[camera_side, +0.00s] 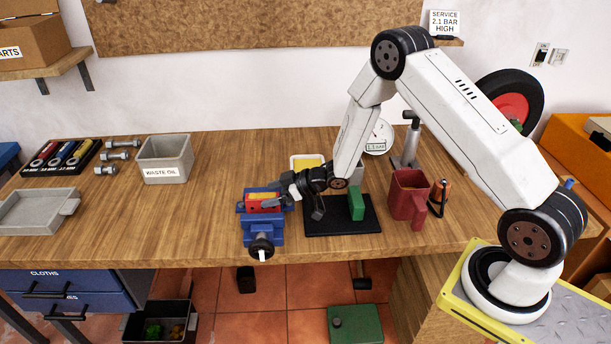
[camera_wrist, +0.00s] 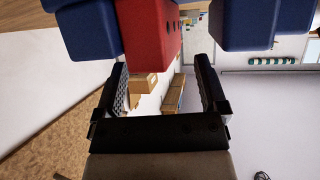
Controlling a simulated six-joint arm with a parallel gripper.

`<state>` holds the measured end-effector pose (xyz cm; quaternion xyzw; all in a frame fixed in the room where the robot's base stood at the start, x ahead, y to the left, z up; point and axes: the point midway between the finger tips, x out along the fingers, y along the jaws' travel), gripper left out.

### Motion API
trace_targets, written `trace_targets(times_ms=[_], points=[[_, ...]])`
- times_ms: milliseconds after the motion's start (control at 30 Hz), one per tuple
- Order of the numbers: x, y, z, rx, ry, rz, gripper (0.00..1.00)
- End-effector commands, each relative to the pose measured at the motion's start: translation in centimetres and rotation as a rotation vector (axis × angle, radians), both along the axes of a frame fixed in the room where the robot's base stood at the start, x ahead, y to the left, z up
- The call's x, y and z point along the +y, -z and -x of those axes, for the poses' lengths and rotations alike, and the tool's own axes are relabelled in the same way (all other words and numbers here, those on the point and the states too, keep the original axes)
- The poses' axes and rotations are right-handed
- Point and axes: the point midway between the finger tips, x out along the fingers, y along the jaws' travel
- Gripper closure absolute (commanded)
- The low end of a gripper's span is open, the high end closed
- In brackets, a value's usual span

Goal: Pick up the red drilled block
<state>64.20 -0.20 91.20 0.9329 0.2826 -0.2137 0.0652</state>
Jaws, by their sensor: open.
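The red drilled block (camera_side: 257,206) sits in the blue vise (camera_side: 262,228), between its jaws, with a yellowish patch showing along its top in the side view. In the wrist view the red block (camera_wrist: 148,35) shows dark holes in one face, with the blue vise jaws (camera_wrist: 247,25) on both sides. My gripper (camera_side: 284,193) is just right of the block, pointing left toward it. In the wrist view my gripper (camera_wrist: 160,68) is open and empty, its fingers wide apart. The block is ahead of the fingers, closer to the left one; I cannot tell whether they touch.
Right of the vise, a green block (camera_side: 356,204) stands on a black plate (camera_side: 343,228) below my wrist. A red mug-like container (camera_side: 408,196) stands further right. A grey waste oil bin (camera_side: 165,158) is at left. The table between bin and vise is clear.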

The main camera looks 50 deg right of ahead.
Motion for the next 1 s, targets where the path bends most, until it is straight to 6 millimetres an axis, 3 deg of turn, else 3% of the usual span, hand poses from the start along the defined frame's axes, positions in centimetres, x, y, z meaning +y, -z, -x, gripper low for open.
trace_targets(times_ms=[200, 700, 1000], points=[[0.72, 0.61, -0.97, 0.001, 0.0, 0.001, 0.08], [0.69, 0.61, -1.0, 0.001, 0.0, 0.001, 0.08], [0.68, 0.62, -1.0, 0.001, 0.001, 0.0, 1.0]])
